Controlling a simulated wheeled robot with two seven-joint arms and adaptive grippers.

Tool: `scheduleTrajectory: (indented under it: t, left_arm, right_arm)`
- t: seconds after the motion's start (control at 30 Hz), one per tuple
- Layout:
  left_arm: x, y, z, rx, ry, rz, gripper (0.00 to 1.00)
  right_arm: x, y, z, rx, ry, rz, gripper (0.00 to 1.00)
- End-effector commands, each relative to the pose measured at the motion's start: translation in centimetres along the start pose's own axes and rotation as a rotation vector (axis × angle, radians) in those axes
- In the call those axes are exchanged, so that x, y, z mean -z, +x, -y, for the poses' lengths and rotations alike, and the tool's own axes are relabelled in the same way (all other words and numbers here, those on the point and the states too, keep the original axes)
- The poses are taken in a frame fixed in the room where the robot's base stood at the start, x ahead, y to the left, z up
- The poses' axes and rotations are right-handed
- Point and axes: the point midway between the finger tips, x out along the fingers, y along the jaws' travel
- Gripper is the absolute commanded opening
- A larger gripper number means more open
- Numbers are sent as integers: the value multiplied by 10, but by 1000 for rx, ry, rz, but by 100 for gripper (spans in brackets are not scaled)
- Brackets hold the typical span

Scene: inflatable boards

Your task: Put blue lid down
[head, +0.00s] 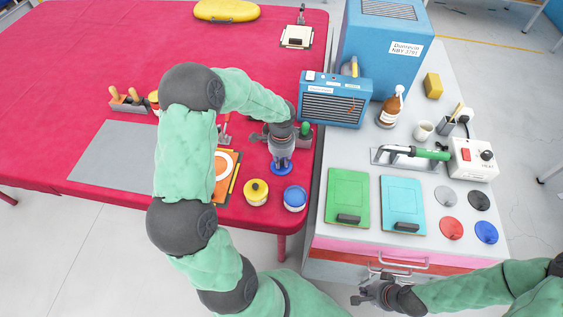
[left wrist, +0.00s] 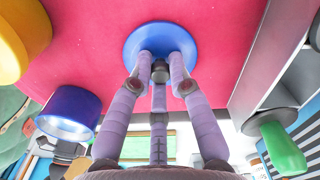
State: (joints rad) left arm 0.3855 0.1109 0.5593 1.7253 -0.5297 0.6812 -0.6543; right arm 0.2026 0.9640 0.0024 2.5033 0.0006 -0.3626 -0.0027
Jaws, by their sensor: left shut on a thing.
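My left gripper (head: 281,158) points down at the red table, shut on the knob of a round blue lid (head: 281,169). In the left wrist view the fingers (left wrist: 160,65) close around the knob, and the lid (left wrist: 135,45) lies flat against the red background. I cannot tell whether the lid touches the table. A blue pot (head: 295,200) stands just to the right and nearer, also in the left wrist view (left wrist: 68,115). My right gripper (head: 364,293) is low by the drawer handles, apart from the lid; its fingers are too small to read.
A yellow pot (head: 256,194) stands left of the blue pot. An orange board (head: 226,185) lies left of the lid. A green-handled tool (head: 304,130) is behind. The grey counter (head: 400,255) holds boards and several discs, including a blue one (head: 486,232).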

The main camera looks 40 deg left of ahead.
Motion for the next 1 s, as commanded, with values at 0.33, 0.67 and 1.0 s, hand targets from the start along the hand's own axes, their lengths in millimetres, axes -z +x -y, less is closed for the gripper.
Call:
scheduleTrajectory:
  t: [0.33, 0.67, 1.0]
  left_arm:
    - [0, 3, 0, 1, 0, -1, 0]
    - [0, 4, 0, 1, 0, -1, 43]
    - [1, -14, 1, 4, 0, -3, 43]
  right_arm:
    - [0, 2, -1, 0, 0, 0, 0]
    - [0, 2, -1, 0, 0, 0, 0]
    - [0, -5, 2, 0, 0, 0, 0]
